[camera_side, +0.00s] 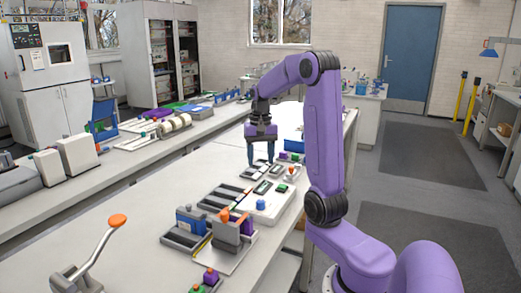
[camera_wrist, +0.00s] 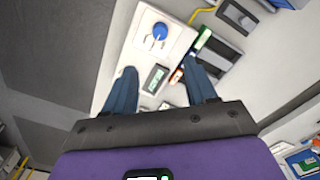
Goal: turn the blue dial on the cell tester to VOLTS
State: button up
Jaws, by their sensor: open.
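The cell tester (camera_side: 268,213) is a white box with a blue dial (camera_side: 260,204) near its front end. In the wrist view the dial (camera_wrist: 160,32) is at the top centre, on the white tester face (camera_wrist: 139,50), with small marks beside it too small to read. A small dark display with green digits (camera_wrist: 155,79) lies below the dial there. My gripper (camera_side: 260,160) is open and empty, above the bench beyond the dial in the side view. In the wrist view its blue fingers (camera_wrist: 160,75) stand apart, pointing toward the tester, clear of the dial.
Dark cell trays (camera_side: 222,196) lie left of the tester. A fixture with an orange knob (camera_side: 224,215) stands in front-left of it. An orange-topped lever (camera_side: 117,221) stands at the near left. Bare bench lies between the lever and the trays.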

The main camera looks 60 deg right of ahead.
jog(key=shift+r, duration=1.25)
